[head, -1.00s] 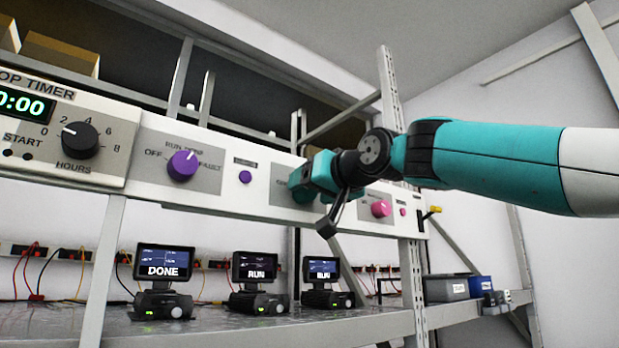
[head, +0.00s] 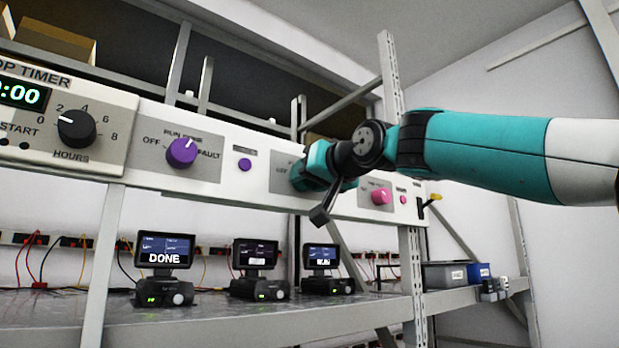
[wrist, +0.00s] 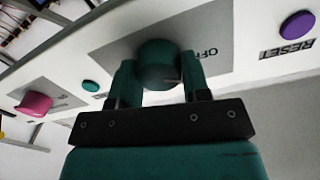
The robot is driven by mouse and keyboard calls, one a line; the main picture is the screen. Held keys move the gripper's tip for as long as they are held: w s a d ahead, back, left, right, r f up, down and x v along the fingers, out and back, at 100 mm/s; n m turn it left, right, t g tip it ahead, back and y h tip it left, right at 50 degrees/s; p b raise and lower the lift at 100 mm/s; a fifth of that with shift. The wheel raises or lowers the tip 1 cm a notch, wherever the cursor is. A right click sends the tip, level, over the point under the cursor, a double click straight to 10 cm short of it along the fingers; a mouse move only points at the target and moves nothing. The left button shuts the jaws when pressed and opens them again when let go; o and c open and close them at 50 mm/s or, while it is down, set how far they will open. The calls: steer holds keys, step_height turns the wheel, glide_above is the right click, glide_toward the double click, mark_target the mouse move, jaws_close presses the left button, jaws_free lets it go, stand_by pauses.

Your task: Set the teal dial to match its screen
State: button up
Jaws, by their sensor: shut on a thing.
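The teal dial (wrist: 158,62) sits on a grey plate of the white panel in the wrist view. My gripper (wrist: 160,80) has one finger on each side of it and is shut on it. In the head view my gripper (head: 312,170) is at the panel and hides the dial and most of its plate. Three small screens stand on the shelf below. The left screen (head: 165,250) reads DONE. The middle screen (head: 256,253) has a label too small to read. The right screen (head: 321,256) has a label that I cannot read clearly.
A purple dial (head: 181,153) and a pink dial (head: 381,196) flank my gripper on the panel. A black timer knob (head: 77,129) is at the far left. A teal button (wrist: 91,86) is beside the teal dial. A grey bin (head: 444,274) stands on the shelf at right.

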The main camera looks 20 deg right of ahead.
steer(key=m, duration=0.4)
steer(key=shift+d, duration=0.1)
steer(key=shift+m, duration=2.1)
steer(key=o, duration=0.9)
steer(key=shift+o, duration=0.2)
steer(key=b+v, duration=0.5)
steer(key=v, duration=1.2)
steer(key=shift+s+r+b, duration=0.2)
steer(key=shift+r+b, duration=0.1)
steer(key=shift+r, duration=0.05)
